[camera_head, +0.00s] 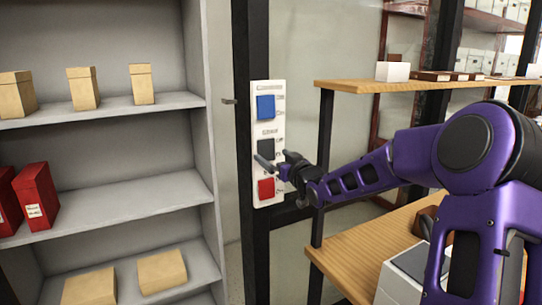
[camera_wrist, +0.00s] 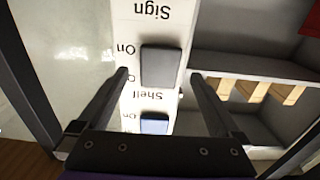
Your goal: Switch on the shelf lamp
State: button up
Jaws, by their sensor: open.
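A white switch panel (camera_head: 257,127) is mounted on a dark post and carries a blue switch (camera_head: 265,107) at the top, a dark grey switch (camera_head: 265,147) in the middle and a red switch (camera_head: 266,189) at the bottom. My gripper (camera_head: 276,162) is open and empty in front of the panel. Its fingers appear on either side of the grey switch; contact cannot be told. The lamp is not identifiable.
A grey shelf unit (camera_head: 120,105) with tan boxes and red binders (camera_head: 36,196) stands left of the panel. A wooden shelf (camera_head: 430,84) and a lower wooden surface (camera_head: 370,240) lie to the right, near my arm.

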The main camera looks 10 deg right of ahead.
aim_at(267, 150)
jog(key=shift+x, duration=1.2)
jog(key=c, duration=1.4)
jog(key=f+b, duration=0.1)
jog(key=b, duration=0.2)
jog(key=shift+t, duration=0.3)
jog(key=t+b, duration=0.1)
jog(key=b, duration=0.3)
jog(key=shift+w+t+y+b, duration=0.1)
jog(key=shift+t+y+b, duration=0.2)
jog(key=shift+y+b, duration=0.1)
jog(key=shift+b, duration=0.3)
jog(key=shift+r+t, duration=0.15)
jog(key=shift+t, duration=0.15)
jog(key=shift+r, duration=0.1)
